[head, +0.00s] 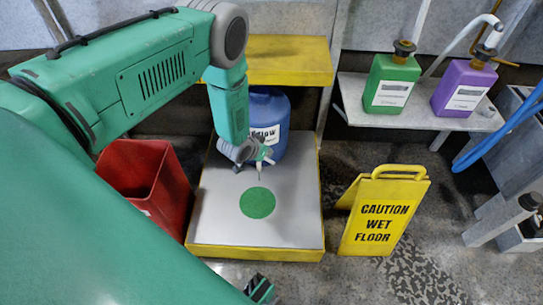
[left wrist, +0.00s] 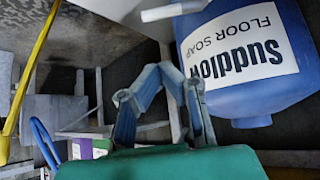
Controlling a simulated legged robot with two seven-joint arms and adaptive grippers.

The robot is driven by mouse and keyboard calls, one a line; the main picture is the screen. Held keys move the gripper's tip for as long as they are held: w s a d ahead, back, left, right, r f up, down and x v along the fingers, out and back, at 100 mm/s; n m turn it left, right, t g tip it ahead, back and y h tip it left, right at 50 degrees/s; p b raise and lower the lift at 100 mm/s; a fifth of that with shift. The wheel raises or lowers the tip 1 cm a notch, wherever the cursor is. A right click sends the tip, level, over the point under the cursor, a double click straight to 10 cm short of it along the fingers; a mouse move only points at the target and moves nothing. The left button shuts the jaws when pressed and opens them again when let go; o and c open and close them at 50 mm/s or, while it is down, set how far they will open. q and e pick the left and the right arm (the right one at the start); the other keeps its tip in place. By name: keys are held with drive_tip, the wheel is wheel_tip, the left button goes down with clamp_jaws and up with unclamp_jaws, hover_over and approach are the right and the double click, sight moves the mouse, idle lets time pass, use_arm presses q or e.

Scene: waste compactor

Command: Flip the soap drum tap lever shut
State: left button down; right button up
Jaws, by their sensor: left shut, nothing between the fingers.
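The blue soap drum (head: 275,107) stands at the back of the pale platform, partly hidden behind my left forearm. In the left wrist view the drum (left wrist: 262,100) appears upside down, with its "Suddlow floor soap" label facing me. A whitish bar (left wrist: 172,10) shows by the drum at the top edge of that view. I cannot tell whether it is the tap lever. My left gripper (head: 262,160) is in front of the drum, above the platform, shut and empty. Its fingers also show in the left wrist view (left wrist: 160,75), apart from the label.
The platform (head: 215,210) has a yellow edge and a green disc (head: 257,202). A red bin (head: 150,185) stands left, a yellow wet-floor sign (head: 385,210) right. A yellow shelf (head: 290,62) is above the drum. Green (head: 390,85) and purple (head: 463,88) jugs stand on another shelf.

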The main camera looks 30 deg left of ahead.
use_arm(q)
drive_tip(key=shift+w+a, duration=0.4)
drive_tip(key=shift+w, duration=0.3)
drive_tip(key=shift+f, duration=0.1)
wheel_tip(320, 180, down, 8)
drive_tip(key=w+b, duration=0.3)
drive_tip(key=b, duration=0.3)
drive_tip(key=shift+s, duration=0.1)
